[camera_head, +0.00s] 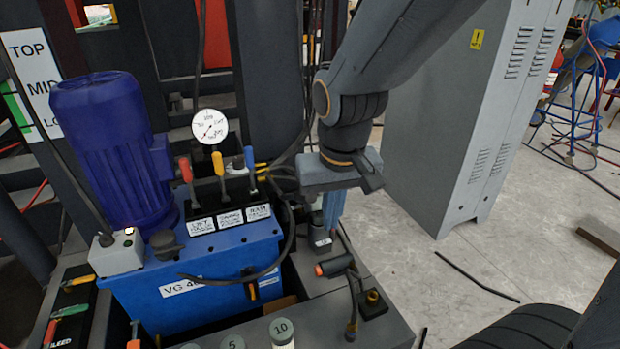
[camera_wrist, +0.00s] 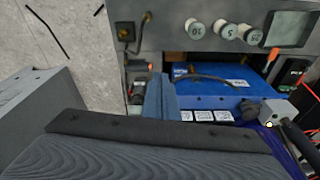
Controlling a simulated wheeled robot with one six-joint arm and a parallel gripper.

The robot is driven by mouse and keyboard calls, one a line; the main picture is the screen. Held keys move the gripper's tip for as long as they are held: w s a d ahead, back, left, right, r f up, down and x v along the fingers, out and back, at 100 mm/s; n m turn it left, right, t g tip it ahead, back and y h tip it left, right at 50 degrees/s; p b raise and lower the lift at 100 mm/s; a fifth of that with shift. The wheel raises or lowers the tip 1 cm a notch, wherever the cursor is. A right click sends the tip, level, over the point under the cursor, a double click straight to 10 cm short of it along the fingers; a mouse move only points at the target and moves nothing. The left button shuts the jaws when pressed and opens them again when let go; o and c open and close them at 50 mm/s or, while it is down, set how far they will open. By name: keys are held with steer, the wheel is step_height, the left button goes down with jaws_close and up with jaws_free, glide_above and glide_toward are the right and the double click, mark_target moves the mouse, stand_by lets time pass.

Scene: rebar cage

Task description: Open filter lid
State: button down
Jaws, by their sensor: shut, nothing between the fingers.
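My gripper (camera_head: 331,226) points down, shut and empty, right of the blue tank unit (camera_head: 190,285). Its closed fingers (camera_wrist: 161,82) also show in the wrist view, in front of the tank. Just below the fingertips is a small dark block (camera_head: 319,243), partly hidden by them. In front of it is a black handle with an orange end (camera_head: 334,266), which looks apart from the fingers; the wrist view shows this area (camera_wrist: 139,92) left of the fingers. I cannot tell for sure which part is the filter lid.
The tank carries a dark blue motor (camera_head: 105,140), coloured levers (camera_head: 218,165) and a gauge (camera_head: 209,127). Numbered white cylinders (camera_head: 282,330) stand at the front; they also show in the wrist view (camera_wrist: 195,28). A black hose crosses the tank. A grey cabinet (camera_head: 460,120) stands right; floor between is mostly clear.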

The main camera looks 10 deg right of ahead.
steer(key=w+d+f+m+t+p, duration=0.25)
steer(key=w+d+f, duration=0.2)
steer(key=w, duration=0.55)
steer(key=w+d+f+m+t+p, duration=0.1)
steer(key=w+d+f+m+t, duration=0.3)
steer(key=w, duration=0.6)
steer(key=m+t+y+p, duration=0.2)
steer(key=m+t+y, duration=0.1)
steer(key=m+y, duration=0.4)
glide_toward(321, 196)
steer(key=shift+n, duration=0.35)
steer(key=b+x, duration=0.4)
steer(key=b, duration=0.2)
steer(key=shift+w+a+f, duration=0.2)
steer(key=shift+w, duration=0.05)
steer(key=w, duration=0.1)
steer(key=w+a+b, duration=0.1)
steer(key=b, duration=0.1)
steer(key=shift+w+a+r, duration=0.2)
steer(key=shift+w+r, duration=0.1)
steer(key=shift+w, duration=0.1)
steer(key=shift+w+a+r, duration=0.1)
steer(key=shift+w+a, duration=0.1)
steer(key=shift+w, duration=0.1)
steer(key=shift+a, duration=0.15)
